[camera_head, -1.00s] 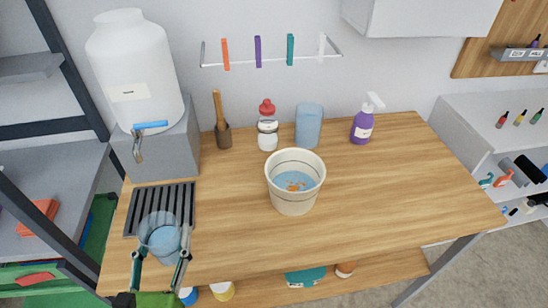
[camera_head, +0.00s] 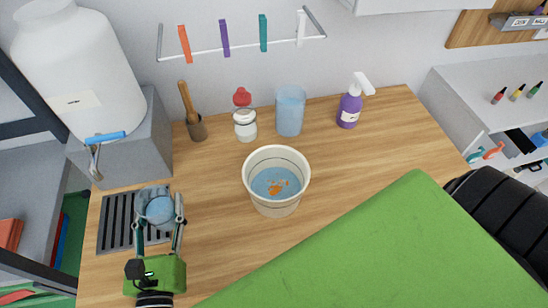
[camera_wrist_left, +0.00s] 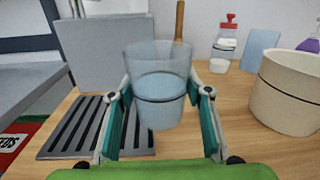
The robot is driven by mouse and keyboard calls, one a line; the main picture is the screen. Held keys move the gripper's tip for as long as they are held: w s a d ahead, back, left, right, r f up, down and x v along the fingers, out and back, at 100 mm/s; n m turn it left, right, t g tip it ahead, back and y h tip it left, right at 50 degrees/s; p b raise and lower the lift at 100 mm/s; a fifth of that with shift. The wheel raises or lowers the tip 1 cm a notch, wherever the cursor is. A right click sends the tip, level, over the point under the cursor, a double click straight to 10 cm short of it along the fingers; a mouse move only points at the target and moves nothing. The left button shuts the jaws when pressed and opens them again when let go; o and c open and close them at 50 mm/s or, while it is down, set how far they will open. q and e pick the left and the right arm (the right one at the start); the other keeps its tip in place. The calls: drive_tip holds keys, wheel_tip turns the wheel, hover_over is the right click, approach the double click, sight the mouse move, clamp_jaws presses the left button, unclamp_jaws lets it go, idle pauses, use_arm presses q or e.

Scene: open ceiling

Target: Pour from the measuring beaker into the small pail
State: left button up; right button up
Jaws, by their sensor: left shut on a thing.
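The measuring beaker (camera_head: 158,211) is clear, with a dark band and pale blue contents. My left gripper (camera_head: 158,221) is shut on it, a finger on each side, and the beaker is about upright over the right part of the slotted grate. It also shows between the fingers in the left wrist view (camera_wrist_left: 158,88). I cannot tell how far it is above the grate. The small pail (camera_head: 258,198), cream with a dark line, stands on the table to the right of the beaker, apart from it. It holds blue water with orange bits. My right gripper is not in view.
The slotted grate (camera_head: 112,222) lies at the table's left. A white water tank (camera_head: 80,65) on a grey block (camera_head: 150,140) stands behind it. A mortar-like pot, a red-capped bottle, a blue cup (camera_head: 290,112) and a purple spray bottle (camera_head: 349,108) line the back. My large green arm link covers the front right.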

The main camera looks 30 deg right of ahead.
use_arm(q)
drive_tip(key=d+m+g+h, duration=0.1)
drive_tip(key=d+h, duration=0.1)
drive_tip(key=d, duration=0.2)
drive_tip(key=w+d+m+g+h+p, duration=0.1)
drive_tip(key=d+m+h, duration=0.1)
drive_tip(key=d, duration=0.3)
drive_tip(key=w+d+m+g+h, duration=0.1)
drive_tip(key=d, duration=0.3)
drive_tip(key=shift+w+d+f+m+g+h+p, duration=0.2)
drive_tip(key=shift+f+m+g+h+p, duration=0.1)
drive_tip(key=shift+g+h+p, duration=0.1)
drive_tip(key=shift+s+d, duration=0.1)
drive_tip(key=shift+d, duration=0.15)
